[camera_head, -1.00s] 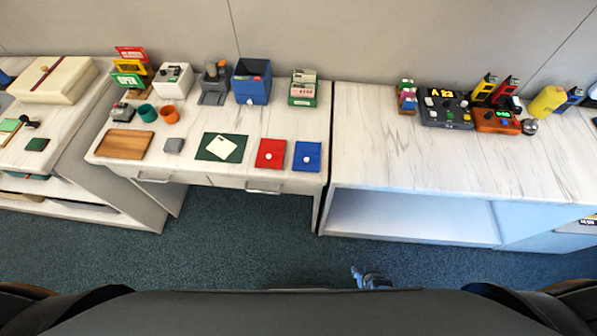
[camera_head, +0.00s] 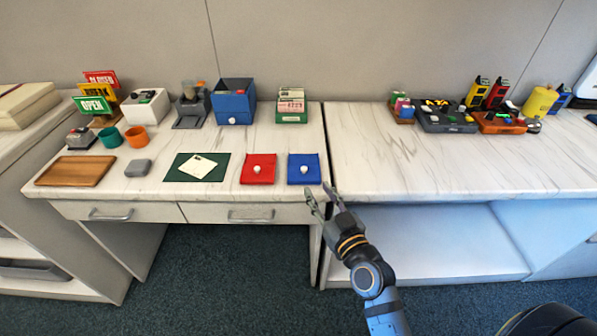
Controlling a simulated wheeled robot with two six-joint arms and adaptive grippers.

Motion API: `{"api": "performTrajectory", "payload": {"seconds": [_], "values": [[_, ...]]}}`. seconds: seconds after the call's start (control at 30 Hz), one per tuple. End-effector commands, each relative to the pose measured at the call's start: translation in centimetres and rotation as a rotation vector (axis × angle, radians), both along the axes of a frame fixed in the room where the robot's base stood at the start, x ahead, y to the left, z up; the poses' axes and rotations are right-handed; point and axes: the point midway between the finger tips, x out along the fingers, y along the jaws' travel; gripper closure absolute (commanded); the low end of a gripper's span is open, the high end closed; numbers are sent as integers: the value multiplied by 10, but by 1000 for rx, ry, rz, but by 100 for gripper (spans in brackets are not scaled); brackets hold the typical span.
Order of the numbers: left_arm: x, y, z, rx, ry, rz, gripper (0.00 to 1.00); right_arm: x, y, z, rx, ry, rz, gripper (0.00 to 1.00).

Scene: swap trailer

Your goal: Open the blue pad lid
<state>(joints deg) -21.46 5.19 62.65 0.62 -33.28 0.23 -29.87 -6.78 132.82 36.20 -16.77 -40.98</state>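The blue pad lid (camera_head: 303,174) is a flat blue square with a round white knob (camera_head: 304,169). It lies shut at the front right of the left desk. My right gripper (camera_head: 318,197) is open and empty, with its two fingers spread, just in front of and to the right of the blue lid, by the desk's front edge. It looks apart from the lid. My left gripper is not in view.
A red pad lid (camera_head: 258,174) with a white knob lies just left of the blue one. A green mat (camera_head: 180,175) with a white card lies further left. Behind stand a blue box (camera_head: 234,103) and a green card holder (camera_head: 292,117). The right counter (camera_head: 440,170) is bare in front.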

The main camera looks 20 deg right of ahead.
Motion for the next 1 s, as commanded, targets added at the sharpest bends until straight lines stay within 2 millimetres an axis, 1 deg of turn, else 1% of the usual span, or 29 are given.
{"api": "performTrajectory", "payload": {"seconds": [0.07, 0.13, 0.4, 0.5, 0.6, 0.73, 0.93, 0.97, 1.0], "values": [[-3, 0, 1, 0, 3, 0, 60, 5, 1, 2, 0, 0, 0, 64], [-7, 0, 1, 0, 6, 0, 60, 14, 2, 3, 0, -1, 0, 64], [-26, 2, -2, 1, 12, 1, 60, 71, 8, 3, 1, -1, 0, 64], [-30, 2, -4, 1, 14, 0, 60, 87, 10, 1, -1, 1, 0, 64], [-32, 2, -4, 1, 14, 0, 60, 98, 11, 0, 1, 1, 0, 64], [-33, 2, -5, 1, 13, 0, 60, 104, 12, -1, 0, 2, -1, 64], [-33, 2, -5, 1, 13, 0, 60, 104, 12, -1, 0, 2, -1, 64], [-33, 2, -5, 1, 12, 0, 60, 104, 12, -1, 0, 2, -1, 66], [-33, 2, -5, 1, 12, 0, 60, 104, 12, -1, 0, 2, -1, 71]]}}
